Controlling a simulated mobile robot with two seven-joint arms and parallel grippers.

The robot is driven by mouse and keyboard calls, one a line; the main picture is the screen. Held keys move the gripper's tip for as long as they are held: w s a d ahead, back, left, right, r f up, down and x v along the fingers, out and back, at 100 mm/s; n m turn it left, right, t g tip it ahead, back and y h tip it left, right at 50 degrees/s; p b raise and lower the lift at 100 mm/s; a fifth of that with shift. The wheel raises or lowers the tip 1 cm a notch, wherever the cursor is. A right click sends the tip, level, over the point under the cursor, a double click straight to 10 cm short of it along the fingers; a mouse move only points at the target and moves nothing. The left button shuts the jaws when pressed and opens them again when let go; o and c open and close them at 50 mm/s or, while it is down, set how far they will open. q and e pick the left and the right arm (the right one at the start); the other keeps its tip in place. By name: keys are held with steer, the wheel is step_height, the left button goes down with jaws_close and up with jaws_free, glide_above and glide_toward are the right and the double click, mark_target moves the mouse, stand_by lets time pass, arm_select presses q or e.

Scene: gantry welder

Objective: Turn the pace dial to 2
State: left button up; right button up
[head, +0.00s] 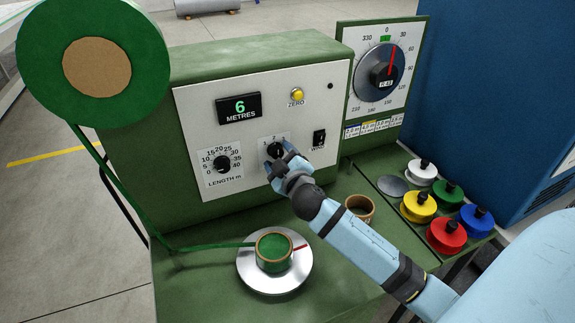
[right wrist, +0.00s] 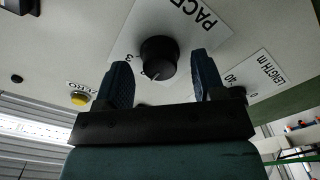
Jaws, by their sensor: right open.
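The pace dial (head: 275,149) is a small black knob on the white front panel, with 1, 2 and 3 printed above it. In the right wrist view the pace dial (right wrist: 158,55) shows a small white mark on its lower edge. The 3 is visible there; the other numbers are hidden behind my gripper, so I cannot tell the setting. My right gripper (head: 280,160) is at the dial. In the wrist view my right gripper (right wrist: 163,75) is open, with one finger on each side of the knob and gaps between. My left gripper is out of view.
The length dial (head: 221,164) is left of the pace dial, and a black switch (head: 319,138) is to its right. A yellow zero button (head: 297,94) and a display (head: 239,107) reading 6 metres are above. A green spool (head: 273,252) stands on a disc below.

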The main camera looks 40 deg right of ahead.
arm_select(q)
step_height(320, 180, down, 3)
steer(key=b, duration=0.2)
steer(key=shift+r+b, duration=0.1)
steer(key=shift+b, duration=0.3)
arm_select(e)
steer(key=v, duration=1.3)
steer(key=shift+s, duration=0.25)
